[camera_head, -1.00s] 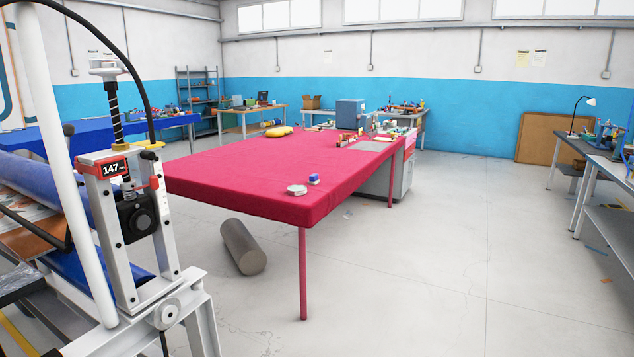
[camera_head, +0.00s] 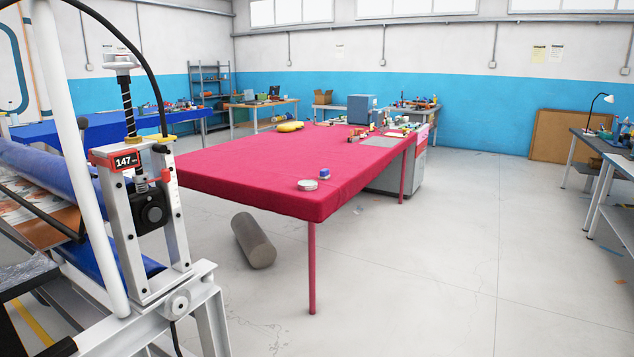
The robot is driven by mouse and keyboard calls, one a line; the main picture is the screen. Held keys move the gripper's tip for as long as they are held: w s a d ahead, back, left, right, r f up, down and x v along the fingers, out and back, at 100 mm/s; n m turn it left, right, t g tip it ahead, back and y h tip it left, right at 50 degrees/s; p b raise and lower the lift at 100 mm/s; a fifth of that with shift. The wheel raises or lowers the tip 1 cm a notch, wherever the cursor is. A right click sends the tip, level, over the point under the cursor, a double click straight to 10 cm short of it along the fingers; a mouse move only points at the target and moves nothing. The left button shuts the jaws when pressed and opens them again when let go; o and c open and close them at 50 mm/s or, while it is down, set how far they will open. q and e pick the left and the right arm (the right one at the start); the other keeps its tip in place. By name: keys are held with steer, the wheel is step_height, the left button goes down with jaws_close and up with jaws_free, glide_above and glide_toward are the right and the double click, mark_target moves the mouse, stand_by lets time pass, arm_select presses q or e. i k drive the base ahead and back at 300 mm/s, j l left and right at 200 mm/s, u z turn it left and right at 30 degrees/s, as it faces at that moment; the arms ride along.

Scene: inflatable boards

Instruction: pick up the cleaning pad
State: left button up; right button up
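I cannot pick out the cleaning pad for sure. A small blue and white item (camera_head: 325,174) stands near the front corner of the red-covered table (camera_head: 250,178), but it is too small to identify. Several small items (camera_head: 375,122), too small to tell apart, lie toward the table's far end. Neither of my grippers is in view.
A machine with a white frame and a "147" display (camera_head: 126,161) stands close at left. A grey roll (camera_head: 253,240) lies on the floor by the table. A grey workbench (camera_head: 600,150) stands at right. The floor (camera_head: 450,250) between is clear.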

mark_target(324, 173)
steer(key=i+j, duration=0.1)
steer(key=i, duration=0.4)
steer(key=i+z, duration=0.2)
steer(key=i, duration=0.3)
steer(key=i+j+z, duration=0.15)
steer(key=i, duration=0.35)
steer(key=i+j+z, duration=0.2)
steer(key=i, duration=0.3)
steer(key=i+u, duration=0.25)
steer(key=i, duration=0.35)
steer(key=i+l+u, duration=0.1)
steer(key=i+u, duration=0.15)
steer(key=i, duration=0.3)
